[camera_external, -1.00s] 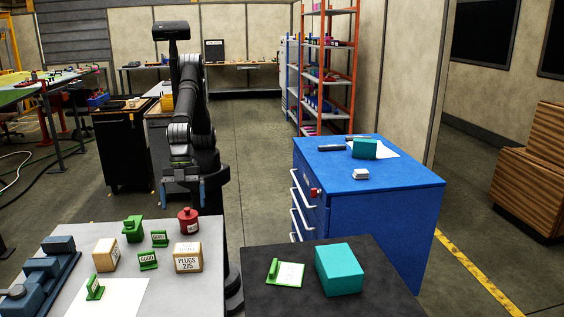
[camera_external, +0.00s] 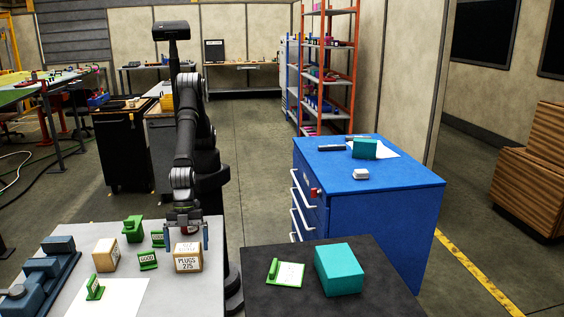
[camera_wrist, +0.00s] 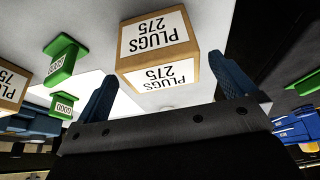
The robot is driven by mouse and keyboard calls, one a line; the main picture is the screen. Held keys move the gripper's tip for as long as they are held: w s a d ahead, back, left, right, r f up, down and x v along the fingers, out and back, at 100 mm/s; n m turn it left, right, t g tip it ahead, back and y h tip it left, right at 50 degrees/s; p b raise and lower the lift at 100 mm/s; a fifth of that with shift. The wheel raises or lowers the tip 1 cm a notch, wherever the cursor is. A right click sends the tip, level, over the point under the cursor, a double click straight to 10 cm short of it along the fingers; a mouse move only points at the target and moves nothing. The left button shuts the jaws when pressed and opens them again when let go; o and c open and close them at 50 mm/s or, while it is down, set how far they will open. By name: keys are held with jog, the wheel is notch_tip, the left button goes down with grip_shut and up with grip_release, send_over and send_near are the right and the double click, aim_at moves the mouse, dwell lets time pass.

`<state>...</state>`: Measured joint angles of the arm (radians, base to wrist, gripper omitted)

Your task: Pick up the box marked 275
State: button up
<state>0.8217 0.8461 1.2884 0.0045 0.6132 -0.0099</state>
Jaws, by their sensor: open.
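The box marked PLUGS 275 (camera_external: 188,263) is a tan box with white labels. It stands upright near the right edge of the light grey table. My gripper (camera_external: 187,238) is open and just behind and above this box. In the wrist view the box (camera_wrist: 157,48) appears upside down beyond the open blue fingers (camera_wrist: 168,92). It looks apart from the fingers, with nothing between them. A second tan box (camera_external: 106,257) stands to the left; its edge in the wrist view (camera_wrist: 10,85) also shows a label ending in 75.
Small green labelled holders (camera_external: 148,261) and a green part (camera_external: 134,229) stand left of the box. A blue-grey fixture (camera_external: 42,275) fills the table's left side. A white sheet (camera_external: 122,298) lies in front. The dark table (camera_external: 262,302) at right carries a teal box (camera_external: 339,269).

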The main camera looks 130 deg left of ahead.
aim_at(189, 258)
jog(key=x, duration=0.3)
jog(key=shift+a+f, duration=0.1)
jog(key=shift+f, duration=0.15)
jog(key=c, duration=1)
jog(key=shift+c, duration=0.6)
jog(key=shift+r, duration=0.15)
